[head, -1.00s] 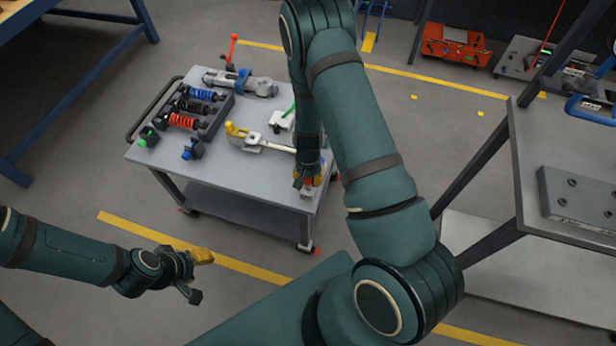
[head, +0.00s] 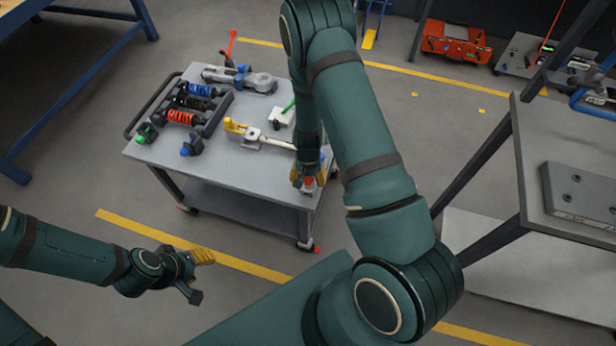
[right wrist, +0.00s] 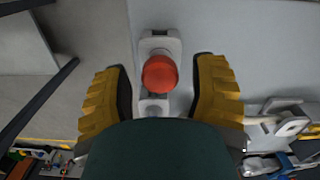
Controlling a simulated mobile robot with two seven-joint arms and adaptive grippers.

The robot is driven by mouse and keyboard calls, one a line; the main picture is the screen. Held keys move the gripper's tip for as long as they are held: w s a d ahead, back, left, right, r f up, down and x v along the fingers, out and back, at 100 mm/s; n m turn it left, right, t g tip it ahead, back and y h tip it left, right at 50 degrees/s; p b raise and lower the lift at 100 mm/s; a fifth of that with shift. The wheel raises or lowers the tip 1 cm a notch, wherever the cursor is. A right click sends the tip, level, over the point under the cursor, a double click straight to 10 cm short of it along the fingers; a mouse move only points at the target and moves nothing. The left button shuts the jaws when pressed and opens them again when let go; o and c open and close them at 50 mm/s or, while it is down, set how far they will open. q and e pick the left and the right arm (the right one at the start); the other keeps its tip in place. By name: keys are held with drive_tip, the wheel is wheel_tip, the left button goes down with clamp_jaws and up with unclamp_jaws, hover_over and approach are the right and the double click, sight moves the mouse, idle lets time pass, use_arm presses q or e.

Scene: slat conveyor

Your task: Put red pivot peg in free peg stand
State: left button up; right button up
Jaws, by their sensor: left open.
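The red pivot peg (right wrist: 160,73) shows its round red top in the right wrist view, above a light grey stand (right wrist: 160,41). In the head view the red peg (head: 308,182) is small, at the cart's near right corner. My right gripper (right wrist: 160,88) is open, with a yellow-padded finger on each side of the peg and a gap to each. In the head view it is partly hidden by its own arm. My left gripper (head: 199,275) is open and empty, low over the floor at left. I cannot tell which stand is the free one.
The grey cart (head: 235,165) carries a rack of coloured springs (head: 190,105), a grey link part (head: 240,80), a yellow-ended rod (head: 238,128) and a green-handled white block (head: 282,118). A shelf table (head: 545,135) stands at right. Floor lies clear between them.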

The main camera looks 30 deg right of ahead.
drive_tip(key=shift+r, duration=0.1)
wheel_tip(320, 180, up, 12)
drive_tip(key=shift+w, duration=0.15)
idle(0.5)
drive_tip(key=shift+f, duration=0.2)
drive_tip(key=s+a+f+n+t+y, duration=0.1)
drive_tip(key=s+a+f+n+y, duration=0.1)
drive_tip(key=s+a, duration=0.3)
drive_tip(key=s+a+f+n+t+y, duration=0.1)
drive_tip(key=s+a+f+n, duration=0.2)
drive_tip(key=a, duration=0.9)
drive_tip(key=s+n, duration=0.1)
drive_tip(key=s, duration=0.1)
drive_tip(key=shift+s+a+y, duration=0.25)
drive_tip(key=shift+s+y, duration=0.05)
drive_tip(key=shift+y, duration=0.1)
